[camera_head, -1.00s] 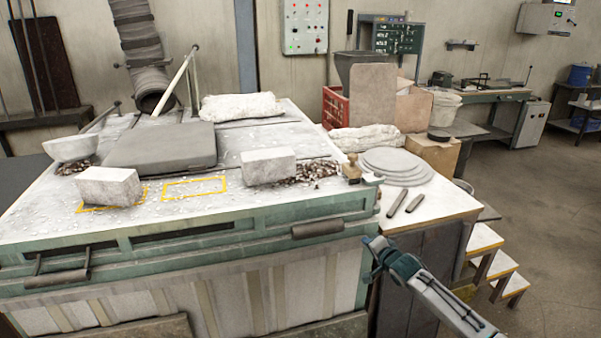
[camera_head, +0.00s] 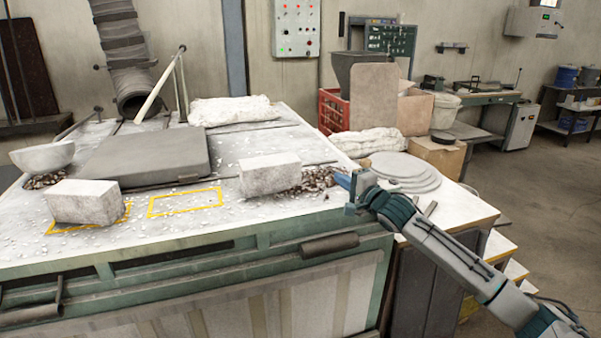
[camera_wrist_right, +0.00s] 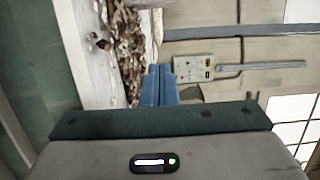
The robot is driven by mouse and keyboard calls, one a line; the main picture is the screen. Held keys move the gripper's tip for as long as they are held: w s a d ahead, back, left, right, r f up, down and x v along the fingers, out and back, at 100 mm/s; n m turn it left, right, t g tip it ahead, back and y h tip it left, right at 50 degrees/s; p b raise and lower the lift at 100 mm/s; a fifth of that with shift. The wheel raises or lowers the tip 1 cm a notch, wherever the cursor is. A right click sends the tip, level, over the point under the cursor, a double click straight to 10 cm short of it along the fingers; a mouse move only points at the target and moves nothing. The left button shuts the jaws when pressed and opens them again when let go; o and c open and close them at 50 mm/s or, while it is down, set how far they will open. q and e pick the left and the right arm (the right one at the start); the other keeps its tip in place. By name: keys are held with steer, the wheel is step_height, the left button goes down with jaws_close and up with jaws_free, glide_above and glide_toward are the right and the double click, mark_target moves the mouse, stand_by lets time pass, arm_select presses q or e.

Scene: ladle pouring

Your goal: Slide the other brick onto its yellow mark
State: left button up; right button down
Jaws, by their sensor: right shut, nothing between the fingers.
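One white brick (camera_head: 85,202) rests at the left on the furnace top, over a yellow outlined mark (camera_head: 122,218) and covering much of it. The other white brick (camera_head: 270,174) sits to the right, beside the second yellow mark (camera_head: 186,201), which is bare. My right gripper (camera_head: 347,181) is shut and empty at the right front corner of the top, to the right of that brick and apart from it. Its blue fingers (camera_wrist_right: 158,85) show closed together in the wrist view, with brown chips near them. My left gripper is not in view.
Brown chips (camera_head: 318,178) lie between the right brick and my gripper. A dark slab (camera_head: 150,157) lies behind the marks, and a bowl (camera_head: 43,157) stands at the far left. Round grey plates (camera_head: 405,172) are stacked on the side table. A handle (camera_head: 329,244) juts from the front.

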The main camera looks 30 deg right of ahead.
steer(key=shift+w, duration=0.15)
steer(key=w, duration=0.1)
steer(key=w+p, duration=0.1)
steer(key=shift+w+r, duration=0.2)
steer(key=shift+w, duration=0.15)
steer(key=w+p, duration=0.1)
steer(key=w, duration=0.6)
steer(key=shift+w+a+f, duration=0.1)
steer(key=shift+a, duration=0.05)
steer(key=shift+w+a+p, duration=0.15)
steer(key=shift+a+p, duration=0.45)
steer(key=shift+p, duration=0.05)
steer(key=shift+w+a+p, duration=0.15)
steer(key=shift+a+p, duration=0.45)
steer(key=shift+a, duration=0.6)
steer(key=shift+a+p, duration=0.15)
steer(key=shift+p, duration=0.15)
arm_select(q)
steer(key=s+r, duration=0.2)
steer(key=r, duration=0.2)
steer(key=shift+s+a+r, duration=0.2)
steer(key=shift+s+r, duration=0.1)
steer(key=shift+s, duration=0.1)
arm_select(e)
steer(key=shift+f, duration=0.1)
steer(key=shift+w, duration=0.1)
